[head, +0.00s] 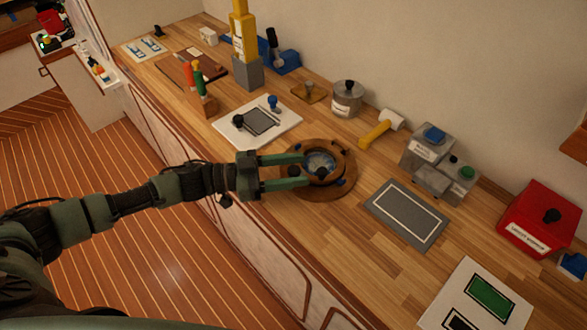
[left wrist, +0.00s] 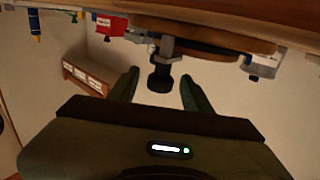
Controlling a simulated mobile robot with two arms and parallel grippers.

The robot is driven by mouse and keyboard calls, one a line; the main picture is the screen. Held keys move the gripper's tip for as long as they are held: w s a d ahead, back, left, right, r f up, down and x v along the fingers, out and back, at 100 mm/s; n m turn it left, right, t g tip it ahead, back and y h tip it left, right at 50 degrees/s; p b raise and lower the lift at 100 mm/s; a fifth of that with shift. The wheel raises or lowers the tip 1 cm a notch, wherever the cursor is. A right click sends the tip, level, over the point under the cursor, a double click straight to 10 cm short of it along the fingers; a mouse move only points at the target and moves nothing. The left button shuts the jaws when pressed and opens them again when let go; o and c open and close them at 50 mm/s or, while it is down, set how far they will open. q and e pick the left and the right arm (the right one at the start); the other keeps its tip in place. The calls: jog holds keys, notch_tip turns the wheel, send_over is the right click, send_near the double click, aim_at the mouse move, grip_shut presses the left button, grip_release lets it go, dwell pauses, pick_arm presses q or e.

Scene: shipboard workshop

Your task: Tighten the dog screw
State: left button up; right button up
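The porthole is a round wooden ring with a glass pane (head: 318,160), lying on a round wooden base (head: 345,186) on the bench. A dark knob (head: 321,171), which looks like the dog screw, is at its near side. My left gripper (head: 304,171) reaches in from the left, with its two green fingers spread over the porthole's edge. In the left wrist view the dark knob (left wrist: 160,78) stands between the open fingers (left wrist: 158,82), with a visible gap on both sides. Its grey stem runs up to the wooden ring (left wrist: 215,36). My right gripper is not in view.
A white board (head: 285,136) lies behind the porthole and a grey mat (head: 406,214) to its right. A yellow-handled mallet (head: 376,134), a metal canister (head: 347,98) and grey boxes (head: 428,146) stand towards the wall. A red box (head: 535,222) is farther right.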

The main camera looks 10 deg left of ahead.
pick_arm(q)
jog(key=shift+s+a+f, duration=0.15)
jog(key=shift+a, duration=0.2)
jog(key=b+v, duration=0.2)
jog(key=v, duration=0.4)
jog(key=shift+a, duration=0.15)
jog(key=shift+s+a, duration=0.2)
jog(key=shift+a, duration=0.1)
jog(key=shift+a, duration=0.1)
